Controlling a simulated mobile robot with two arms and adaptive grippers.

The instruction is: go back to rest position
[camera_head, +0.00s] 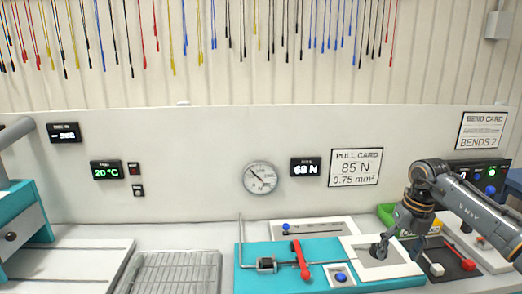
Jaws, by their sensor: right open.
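My right arm comes in from the right edge, bends at a joint and hangs its gripper (400,243) downward over the right end of the teal bench fixture (255,250). The gripper's fingers are apart, and I see nothing held between them. My left gripper is not in view.
The fixture carries a red lever (300,260) and a blue knob (341,277). A green bin (386,213) is partly behind my gripper. A wire rack (178,273) and teal drawer unit (22,220) stand left. The wall holds a gauge (260,178) and cards.

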